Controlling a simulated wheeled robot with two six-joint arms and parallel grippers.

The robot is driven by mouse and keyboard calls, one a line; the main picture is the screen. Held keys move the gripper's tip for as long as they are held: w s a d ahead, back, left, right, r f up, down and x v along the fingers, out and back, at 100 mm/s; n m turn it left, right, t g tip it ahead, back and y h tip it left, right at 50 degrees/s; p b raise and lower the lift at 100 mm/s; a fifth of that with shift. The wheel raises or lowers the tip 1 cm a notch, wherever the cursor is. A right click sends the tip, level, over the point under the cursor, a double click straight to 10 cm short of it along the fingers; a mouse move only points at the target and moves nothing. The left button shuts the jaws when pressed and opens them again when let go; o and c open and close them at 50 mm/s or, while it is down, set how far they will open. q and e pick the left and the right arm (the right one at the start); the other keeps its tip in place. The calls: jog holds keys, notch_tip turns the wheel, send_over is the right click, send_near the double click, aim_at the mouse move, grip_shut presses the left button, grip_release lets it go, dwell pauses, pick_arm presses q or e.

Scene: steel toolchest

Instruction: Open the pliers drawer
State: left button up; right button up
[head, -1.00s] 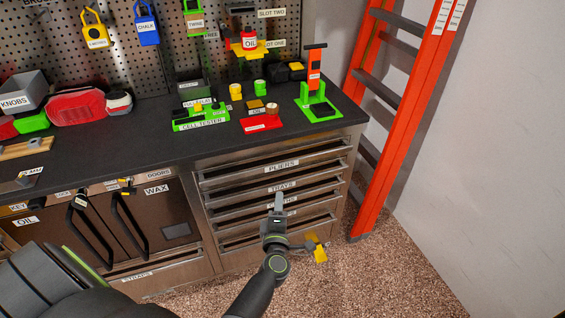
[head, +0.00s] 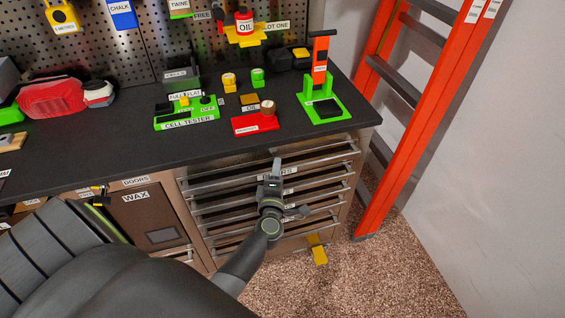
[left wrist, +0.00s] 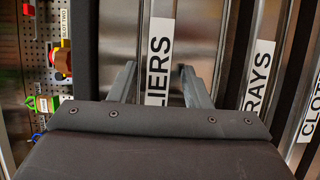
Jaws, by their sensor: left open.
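The pliers drawer (head: 325,157) is the top one in the steel drawer stack under the worktop, and it looks shut. Its label is partly hidden behind my left gripper (head: 275,172) in the head view. In the left wrist view, the pliers label (left wrist: 158,55) shows large, its first letter hidden. My left gripper (left wrist: 158,85) is open and empty, its fingers on either side of that label. It is in front of the drawer face. I cannot tell whether the fingers touch the drawer or its bar. My right gripper is not in view.
The trays drawer label (left wrist: 258,75) shows beside it in the wrist view. A green cell tester (head: 187,115), red oil stand (head: 255,122) and green stand (head: 323,107) are on the worktop (head: 130,140). An orange ladder (head: 410,130) stands right. A yellow object (head: 318,253) lies low in front.

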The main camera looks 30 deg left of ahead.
pick_arm(q)
jog(key=shift+w+a, duration=0.1)
jog(key=shift+r, duration=0.1)
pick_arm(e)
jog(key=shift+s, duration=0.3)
pick_arm(q)
grip_shut()
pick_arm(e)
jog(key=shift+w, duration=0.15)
